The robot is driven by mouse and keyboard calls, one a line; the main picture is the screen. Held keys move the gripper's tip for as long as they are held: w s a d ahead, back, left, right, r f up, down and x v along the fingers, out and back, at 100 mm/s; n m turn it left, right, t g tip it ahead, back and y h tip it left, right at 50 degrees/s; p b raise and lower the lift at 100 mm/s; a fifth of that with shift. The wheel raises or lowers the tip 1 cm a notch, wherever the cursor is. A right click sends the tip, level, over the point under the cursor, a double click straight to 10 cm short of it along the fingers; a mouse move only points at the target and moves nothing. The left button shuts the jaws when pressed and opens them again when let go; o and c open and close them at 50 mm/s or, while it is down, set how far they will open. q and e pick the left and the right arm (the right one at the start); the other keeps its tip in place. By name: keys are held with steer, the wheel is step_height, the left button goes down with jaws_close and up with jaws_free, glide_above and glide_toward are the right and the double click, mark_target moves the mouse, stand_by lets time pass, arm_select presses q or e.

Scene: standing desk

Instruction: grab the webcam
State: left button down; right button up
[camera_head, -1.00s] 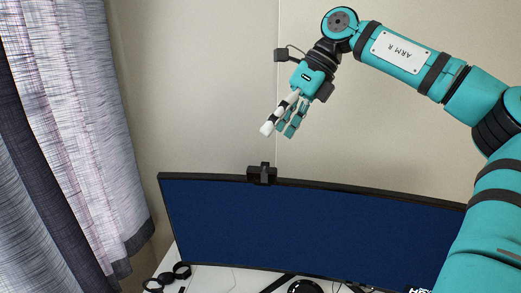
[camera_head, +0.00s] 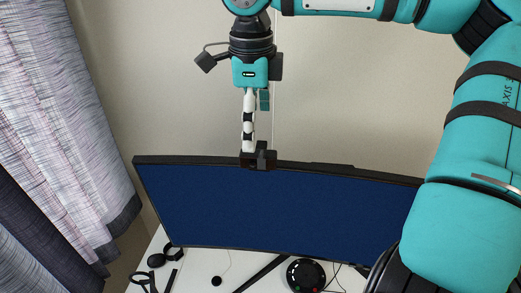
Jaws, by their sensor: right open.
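The webcam (camera_head: 259,160) is a small black block perched on the top edge of the wide curved monitor (camera_head: 280,210). My right gripper (camera_head: 250,148) points straight down over it, with its fingertips at the webcam's top in the picture. A white and black finger shows in front, and part of a teal finger shows behind it. The jaws are open. Whether the fingers touch the webcam or stand behind it cannot be told from this view. My left gripper does not show.
The white desk (camera_head: 210,268) stands below the monitor. A round black device (camera_head: 306,274), cables and black items (camera_head: 157,260) lie on it. A grey curtain (camera_head: 70,120) hangs at the left. The wall behind the monitor is plain.

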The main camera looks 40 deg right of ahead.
mark_target(259, 149)
steer(key=shift+w+d+f, duration=0.1)
steer(key=shift+f, duration=1.1)
steer(key=shift+f+p, duration=0.25)
steer(key=shift+p, duration=0.2)
steer(key=f, duration=0.1)
steer(key=f+p, duration=0.1)
steer(key=f, duration=0.1)
steer(key=shift+s+d+f, duration=0.2)
steer(key=shift+d+f, duration=0.1)
steer(key=shift+d, duration=0.05)
steer(key=shift+w+d+f+p, duration=0.1)
steer(key=shift+f+p, duration=0.2)
steer(key=shift+f, duration=0.2)
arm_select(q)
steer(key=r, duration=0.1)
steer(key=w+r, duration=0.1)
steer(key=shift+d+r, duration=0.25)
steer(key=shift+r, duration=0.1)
arm_select(e)
steer(key=shift+c, duration=1.2)
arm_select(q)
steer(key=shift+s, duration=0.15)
arm_select(e)
steer(key=c, duration=1.1)
